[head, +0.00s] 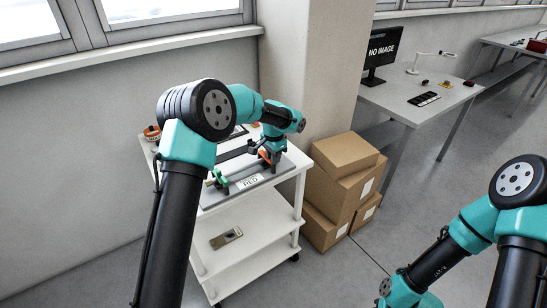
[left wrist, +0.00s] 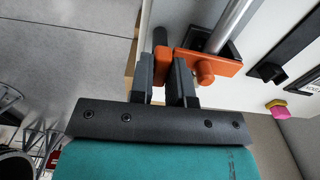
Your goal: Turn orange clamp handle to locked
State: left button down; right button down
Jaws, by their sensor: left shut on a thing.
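The orange clamp handle (head: 263,155) is on the top of the white cart, small and partly covered by my left gripper (head: 270,151). In the left wrist view the handle (left wrist: 217,66) is an orange bracket beside a silver rod (left wrist: 232,22) and a dark base. My left gripper (left wrist: 161,82) is shut on the orange handle, one dark finger on each side of its end. Part of the handle is hidden between the fingers. My right arm is at the lower right of the head view; its gripper fingers are not visible.
The white cart (head: 228,232) has a lower shelf with a small metallic part (head: 226,238). A green-handled item (head: 219,180) is near the cart's front edge. Cardboard boxes (head: 340,180) stand right of the cart. A pink-and-yellow knob (left wrist: 278,109) is right of the fingers.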

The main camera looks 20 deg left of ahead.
pick_arm(q)
jog(key=n, duration=0.8)
jog(key=shift+n, duration=0.3)
jog(key=n, duration=0.8)
jog(key=shift+n, duration=0.4)
jog(key=c, duration=1.1)
grip_release()
jog(key=shift+r, duration=0.1)
